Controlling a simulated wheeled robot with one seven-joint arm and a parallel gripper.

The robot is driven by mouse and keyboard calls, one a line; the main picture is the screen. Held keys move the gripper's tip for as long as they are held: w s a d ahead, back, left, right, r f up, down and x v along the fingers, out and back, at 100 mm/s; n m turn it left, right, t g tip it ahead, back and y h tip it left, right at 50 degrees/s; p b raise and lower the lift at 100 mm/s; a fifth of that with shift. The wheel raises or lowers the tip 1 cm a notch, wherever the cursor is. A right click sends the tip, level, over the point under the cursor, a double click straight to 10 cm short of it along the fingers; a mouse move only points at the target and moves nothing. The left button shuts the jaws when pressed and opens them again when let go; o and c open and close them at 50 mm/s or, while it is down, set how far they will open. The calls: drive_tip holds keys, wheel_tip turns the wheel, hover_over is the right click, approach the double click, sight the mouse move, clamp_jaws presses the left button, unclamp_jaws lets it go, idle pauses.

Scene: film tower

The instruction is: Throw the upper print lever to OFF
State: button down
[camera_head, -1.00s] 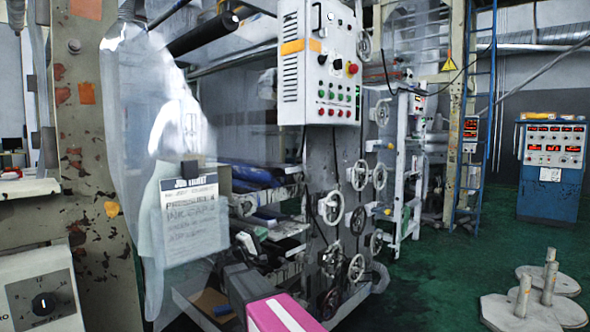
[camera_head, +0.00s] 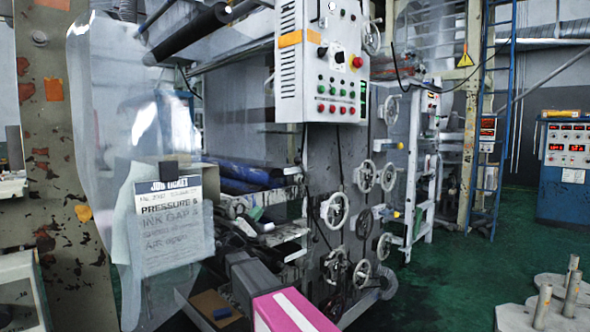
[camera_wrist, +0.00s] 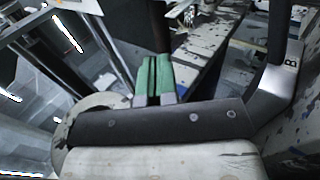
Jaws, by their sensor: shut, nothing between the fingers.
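My gripper (camera_wrist: 154,62) shows in the wrist view as two green-tipped fingers pressed together with nothing between them. They point away over a grey, paint-worn machine frame (camera_wrist: 195,75). To their right a dark bar (camera_wrist: 280,30) stands beside a pale label with a black letter (camera_wrist: 291,60). I cannot tell whether this bar is a print lever. In the head view the press side frame (camera_head: 335,170) is ahead, with several handwheels (camera_head: 335,210). I cannot make out the upper print lever or its OFF mark there.
A white control box (camera_head: 320,65) with coloured buttons hangs above the handwheels. A clear plastic sheet (camera_head: 115,110) and a job ticket (camera_head: 168,225) hang at left beside a worn post (camera_head: 45,150). Green floor (camera_head: 445,270) is open at right, with pale weights (camera_head: 545,315) lower right.

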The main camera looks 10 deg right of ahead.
sight(295, 162)
drive_tip(key=x, duration=2.4)
drive_tip(key=shift+r, duration=0.15)
drive_tip(key=shift+w+d+r+g+y, duration=0.2)
drive_tip(key=shift+d+r+g+y, duration=0.1)
drive_tip(key=shift+r+y, duration=0.15)
drive_tip(key=shift+w+d+r+g+y, duration=0.25)
drive_tip(key=shift+r+g+y, duration=0.1)
drive_tip(key=shift+r, duration=0.1)
drive_tip(key=w+d+r+g+y, duration=0.1)
drive_tip(key=d+y, duration=0.1)
drive_tip(key=w+d+r+g+y, duration=0.1)
drive_tip(key=w+d+g+y, duration=0.1)
drive_tip(key=w+d+r+g+y, duration=0.1)
drive_tip(key=d+r+y, duration=0.1)
drive_tip(key=shift+w+d+g, duration=0.1)
drive_tip(key=shift+w+g, duration=0.15)
drive_tip(key=shift+w, duration=0.1)
drive_tip(key=shift+w+d+g+y, duration=0.2)
drive_tip(key=shift+w+d+y, duration=0.15)
drive_tip(key=shift+d, duration=0.2)
drive_tip(key=shift+w+d+g+y, duration=0.25)
drive_tip(key=shift+w+d, duration=0.1)
drive_tip(key=shift+d, duration=0.25)
drive_tip(key=shift+w+d, duration=0.1)
